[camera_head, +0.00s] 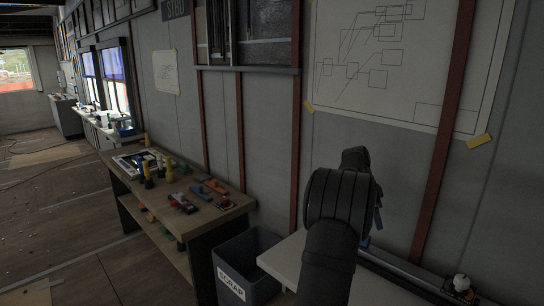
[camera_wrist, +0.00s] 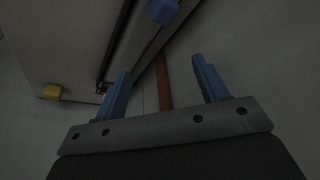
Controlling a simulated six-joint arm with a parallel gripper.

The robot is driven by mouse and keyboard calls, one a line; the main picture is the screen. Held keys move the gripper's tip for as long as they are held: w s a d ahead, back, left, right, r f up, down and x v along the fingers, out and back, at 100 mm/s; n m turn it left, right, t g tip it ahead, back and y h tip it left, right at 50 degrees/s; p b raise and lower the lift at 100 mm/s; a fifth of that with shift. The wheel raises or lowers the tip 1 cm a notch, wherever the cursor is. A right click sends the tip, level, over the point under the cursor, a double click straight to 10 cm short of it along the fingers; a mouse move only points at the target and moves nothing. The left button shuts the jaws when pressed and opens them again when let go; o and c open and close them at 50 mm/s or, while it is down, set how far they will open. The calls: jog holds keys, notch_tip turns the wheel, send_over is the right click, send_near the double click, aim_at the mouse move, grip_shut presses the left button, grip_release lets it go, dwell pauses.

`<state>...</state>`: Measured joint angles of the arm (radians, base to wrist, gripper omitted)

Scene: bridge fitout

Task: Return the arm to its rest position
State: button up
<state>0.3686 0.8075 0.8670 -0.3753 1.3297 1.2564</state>
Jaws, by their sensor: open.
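My gripper (camera_wrist: 160,82) shows in the wrist view with its two blue fingers spread wide apart. Nothing is held between them. Past the fingers are a pale wall and a reddish-brown upright strip. In the head view my dark arm rises at the right of centre, in front of the wall and over a pale work surface (camera_head: 290,258). There the gripper is mostly hidden behind the arm, with only a bit of blue showing at its right side.
A wooden bench (camera_head: 225,215) with several tools stands left of the arm. A grey scrap bin (camera_head: 262,288) sits between bench and pale surface. A large drawing (camera_head: 420,60) hangs on the wall close behind the arm. A small white-and-dark item (camera_head: 461,284) is at lower right. Floor at left is open.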

jog(key=s+a+f+n+t, duration=0.1)
jog(key=s+a+f+n, duration=0.1)
jog(key=a+n, duration=0.3)
jog(key=s+a+f+n+t+y, duration=0.1)
jog(key=s+a+f+n+t, duration=0.1)
jog(key=a, duration=0.9)
jog(key=shift+s+a+f+n+t+y, duration=0.25)
jog(key=shift+s+f+n, duration=0.6)
jog(key=shift+n, duration=0.55)
